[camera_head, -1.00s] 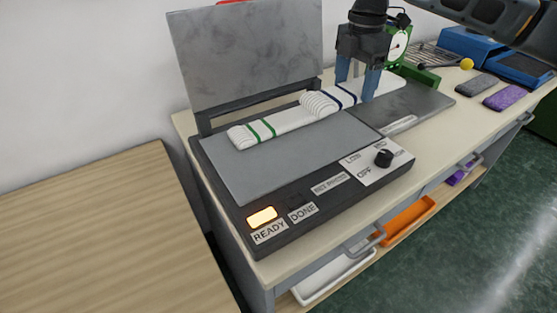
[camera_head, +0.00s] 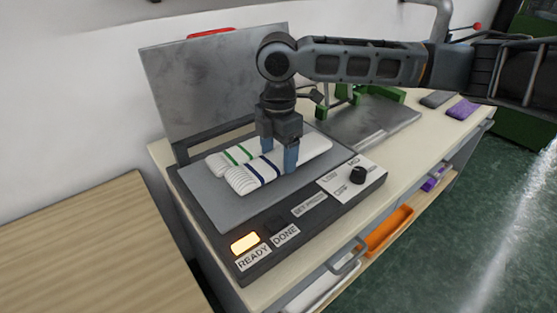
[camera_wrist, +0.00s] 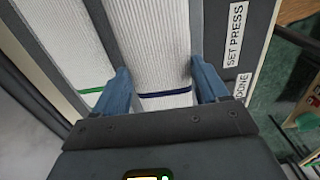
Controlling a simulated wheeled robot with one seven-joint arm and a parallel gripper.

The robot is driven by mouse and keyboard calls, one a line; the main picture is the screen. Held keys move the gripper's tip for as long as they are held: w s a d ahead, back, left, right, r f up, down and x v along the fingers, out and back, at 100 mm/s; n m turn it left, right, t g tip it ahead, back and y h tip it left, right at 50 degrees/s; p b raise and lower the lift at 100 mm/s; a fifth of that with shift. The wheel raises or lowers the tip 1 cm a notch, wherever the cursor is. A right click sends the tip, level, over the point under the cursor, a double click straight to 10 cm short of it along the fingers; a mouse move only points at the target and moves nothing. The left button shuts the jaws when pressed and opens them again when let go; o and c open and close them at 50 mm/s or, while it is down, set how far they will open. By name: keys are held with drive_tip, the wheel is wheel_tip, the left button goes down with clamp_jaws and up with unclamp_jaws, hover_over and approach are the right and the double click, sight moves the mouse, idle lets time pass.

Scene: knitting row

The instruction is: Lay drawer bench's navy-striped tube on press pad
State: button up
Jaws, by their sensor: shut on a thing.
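The navy-striped tube (camera_head: 310,152) is white and ribbed, with navy bands. It lies along the grey press pad (camera_head: 236,212), seemingly down on it or just above; I cannot tell which. My gripper (camera_head: 279,155) is shut on it near the navy bands, a finger on each side. The press lid (camera_head: 215,80) stands open.
The press front has a lit READY lamp (camera_head: 245,243), a DONE label and a black knob (camera_head: 357,175). A grey plate (camera_head: 385,125) lies to the right on the bench. A wooden table (camera_head: 90,240) stands at left with a clear top.

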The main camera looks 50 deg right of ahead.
sight(278, 158)
drive_tip(key=shift+f, duration=1.4)
drive_tip(key=o, duration=1)
drive_tip(key=shift+f, duration=0.1)
